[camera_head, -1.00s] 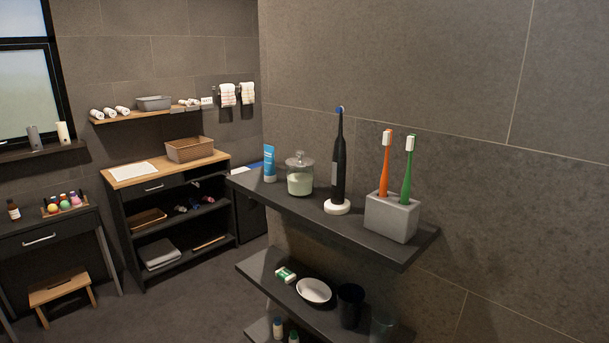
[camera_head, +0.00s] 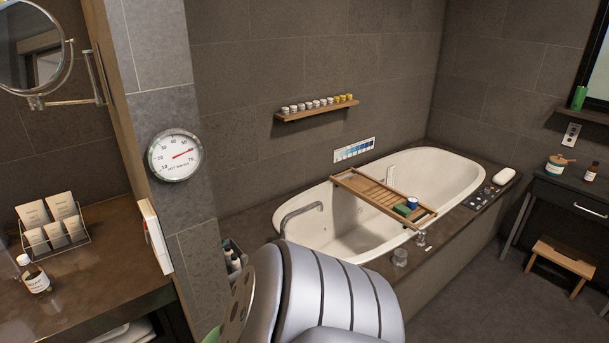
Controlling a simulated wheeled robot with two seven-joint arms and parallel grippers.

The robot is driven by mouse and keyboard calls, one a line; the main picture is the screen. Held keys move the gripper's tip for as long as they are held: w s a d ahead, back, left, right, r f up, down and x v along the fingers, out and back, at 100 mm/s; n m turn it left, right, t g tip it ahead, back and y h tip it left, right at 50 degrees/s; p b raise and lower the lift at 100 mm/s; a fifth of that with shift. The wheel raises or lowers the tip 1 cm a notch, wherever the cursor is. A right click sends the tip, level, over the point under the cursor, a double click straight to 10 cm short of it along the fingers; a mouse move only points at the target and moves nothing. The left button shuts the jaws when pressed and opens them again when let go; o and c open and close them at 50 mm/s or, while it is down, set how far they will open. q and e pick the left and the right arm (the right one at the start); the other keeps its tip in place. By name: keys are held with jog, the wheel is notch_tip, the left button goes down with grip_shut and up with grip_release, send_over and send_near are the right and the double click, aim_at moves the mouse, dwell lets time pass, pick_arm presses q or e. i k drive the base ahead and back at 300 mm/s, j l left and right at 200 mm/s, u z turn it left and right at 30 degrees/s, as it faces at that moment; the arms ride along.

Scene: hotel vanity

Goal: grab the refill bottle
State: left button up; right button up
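I cannot tell for sure which thing is the refill bottle. Another small amber bottle (camera_head: 592,172) with a pale label stands on the dark table at the far right. Pale bottles (camera_head: 234,262) with dark tops stand in a grey holder low on the tiled pillar, partly hidden by my arm. Neither of my grippers is in view; only a large grey arm link of mine shows at the bottom middle.
A wire rack of packets (camera_head: 55,235) stands behind the left bottle. A bathtub (camera_head: 440,185) with a wooden tray (camera_head: 375,195) fills the middle. A round gauge (camera_head: 175,155) hangs on the pillar. A wooden stool (camera_head: 562,262) stands on the floor at the right.

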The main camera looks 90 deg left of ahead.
aim_at(33, 275)
jog(key=u, duration=4.5)
